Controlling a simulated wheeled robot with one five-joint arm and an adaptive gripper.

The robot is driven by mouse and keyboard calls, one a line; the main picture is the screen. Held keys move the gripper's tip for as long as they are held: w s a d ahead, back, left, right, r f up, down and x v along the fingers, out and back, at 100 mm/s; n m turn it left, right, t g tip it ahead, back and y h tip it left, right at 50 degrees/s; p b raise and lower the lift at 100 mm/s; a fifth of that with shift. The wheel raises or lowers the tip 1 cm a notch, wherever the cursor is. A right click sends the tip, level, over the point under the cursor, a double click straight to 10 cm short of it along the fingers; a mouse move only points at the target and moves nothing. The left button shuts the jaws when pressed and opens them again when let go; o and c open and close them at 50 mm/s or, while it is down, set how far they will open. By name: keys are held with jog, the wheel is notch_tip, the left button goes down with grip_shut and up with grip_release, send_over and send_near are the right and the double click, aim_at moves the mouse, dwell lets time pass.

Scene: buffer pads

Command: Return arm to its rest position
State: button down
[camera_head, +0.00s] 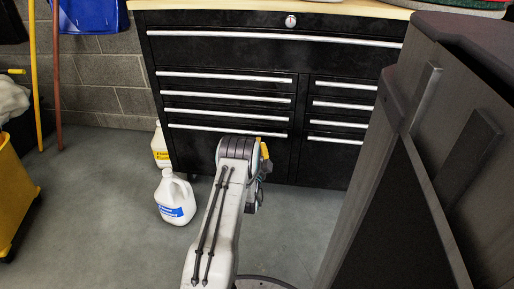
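My arm (215,222) reaches forward from the bottom of the picture, with a pale upper link and dark rods on it. Its dark ribbed joint (237,148) shows in front of the black drawer cabinet. Small dark parts with an orange piece show just right of the joint. The rest of the arm is folded down behind the upper link and mostly hidden. I cannot make out my gripper or its fingers, and I see nothing held.
The black drawer cabinet (225,60) stands ahead. White jugs (175,198) stand on the floor left of my arm. A large dark panelled object (470,150) fills the right side. A yellow bucket (14,195) is at far left. Floor between bucket and jugs is clear.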

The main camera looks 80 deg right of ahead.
jog(key=shift+a+f+p, duration=0.2)
jog(key=shift+a+p, duration=0.15)
jog(key=shift+a, duration=1.05)
